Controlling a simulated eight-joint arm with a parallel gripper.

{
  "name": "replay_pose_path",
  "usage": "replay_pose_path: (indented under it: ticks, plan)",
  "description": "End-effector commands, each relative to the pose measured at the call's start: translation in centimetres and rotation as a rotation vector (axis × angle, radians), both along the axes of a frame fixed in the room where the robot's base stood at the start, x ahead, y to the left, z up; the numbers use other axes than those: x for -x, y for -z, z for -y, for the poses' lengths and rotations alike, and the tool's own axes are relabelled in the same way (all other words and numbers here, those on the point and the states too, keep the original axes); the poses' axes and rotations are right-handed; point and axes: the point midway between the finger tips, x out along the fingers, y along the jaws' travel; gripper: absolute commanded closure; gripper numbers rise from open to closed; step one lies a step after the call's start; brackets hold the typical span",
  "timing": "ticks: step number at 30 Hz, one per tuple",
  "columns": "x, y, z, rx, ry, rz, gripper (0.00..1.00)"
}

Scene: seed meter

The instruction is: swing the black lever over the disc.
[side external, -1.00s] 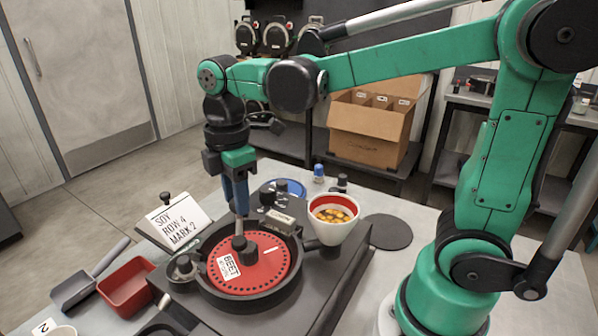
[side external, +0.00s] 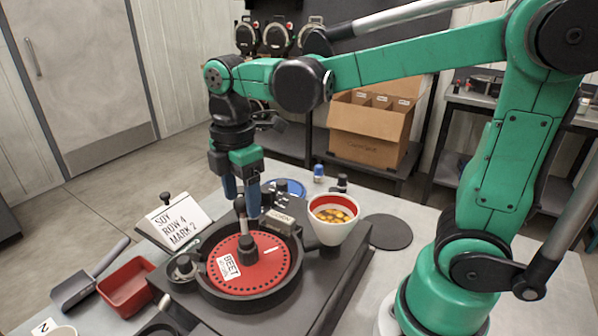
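The red disc (side external: 262,281) with a "BEET" label lies in a round black housing on the dark seed meter. A dark hub (side external: 247,250) sits at its middle. A slim grey upright with a rounded top (side external: 240,204), possibly the black lever's handle, rises by the hub; its lower end is hard to make out. My gripper (side external: 241,206) is above the disc's back half. Its two blue fingers are apart, with the upright's top showing between them. I cannot tell whether they touch it. A dark knobbed piece (side external: 183,266) sits at the housing's left edge.
A white cup with a red inside (side external: 333,222) holding orange bits stands right of the housing. A "SOY ROW 4 MARK 2" card (side external: 178,224) stands behind left. A red tray (side external: 130,287) and a grey scoop (side external: 80,283) lie at left. A flat dark disc (side external: 388,231) lies at right.

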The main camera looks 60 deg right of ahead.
Motion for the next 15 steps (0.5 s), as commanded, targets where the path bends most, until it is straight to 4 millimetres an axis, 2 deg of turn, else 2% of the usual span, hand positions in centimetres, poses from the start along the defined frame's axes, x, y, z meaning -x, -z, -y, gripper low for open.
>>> replay_pose_path:
  ticks: [8,15]
  plan:
    - [-0.1,-0.5,0.0,-0.001,0.000,0.001,0.38]
    - [-0.1,-3.5,0.0,0.000,0.000,0.001,0.38]
